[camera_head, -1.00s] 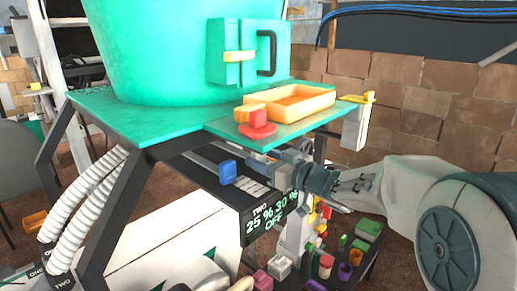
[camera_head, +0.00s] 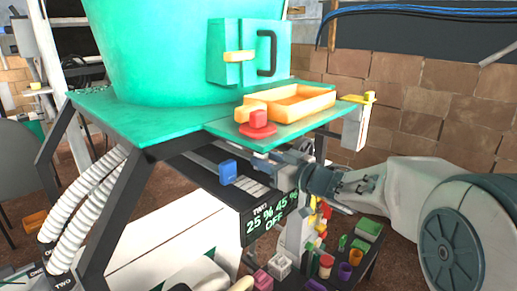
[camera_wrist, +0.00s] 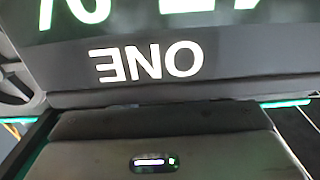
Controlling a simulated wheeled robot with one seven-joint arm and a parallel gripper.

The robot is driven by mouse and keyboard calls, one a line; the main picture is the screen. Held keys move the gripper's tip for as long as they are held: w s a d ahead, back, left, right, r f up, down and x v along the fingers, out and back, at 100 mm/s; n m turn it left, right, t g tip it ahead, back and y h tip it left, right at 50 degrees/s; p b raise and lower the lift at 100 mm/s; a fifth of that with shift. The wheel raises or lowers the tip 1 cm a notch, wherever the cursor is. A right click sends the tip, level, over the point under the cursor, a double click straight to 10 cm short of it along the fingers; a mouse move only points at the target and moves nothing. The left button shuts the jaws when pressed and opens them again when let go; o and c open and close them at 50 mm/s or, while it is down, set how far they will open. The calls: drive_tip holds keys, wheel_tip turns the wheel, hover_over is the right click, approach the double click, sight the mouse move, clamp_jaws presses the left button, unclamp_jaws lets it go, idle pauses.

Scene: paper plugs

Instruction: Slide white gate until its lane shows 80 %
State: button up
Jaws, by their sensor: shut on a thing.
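My gripper (camera_head: 274,160) is shut at the rail below the green shelf in the head view. The white gate it grips is mostly hidden by the fingers and the shelf. The lane display (camera_head: 271,219) carries the label TWO and reads 25 % and 45 %, with OFF beneath. A blue gate knob (camera_head: 228,172) sits on the rail to the left of my gripper. In the wrist view, an upside-down label ONE (camera_wrist: 150,63) shows below parts of large green digits. The fingertips cannot be made out there.
The green shelf (camera_head: 200,121) overhangs my gripper closely and carries an orange tray (camera_head: 290,106) and a red knob (camera_head: 259,121). Below stand several small coloured cups and blocks, including a purple cup (camera_head: 345,271). White hoses (camera_head: 85,205) hang at the left.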

drive_tip(key=shift+v, duration=0.95)
idle(0.6)
drive_tip(key=o, duration=0.9)
drive_tip(key=shift+p+v, duration=0.55)
drive_tip(key=shift+v, duration=1.45)
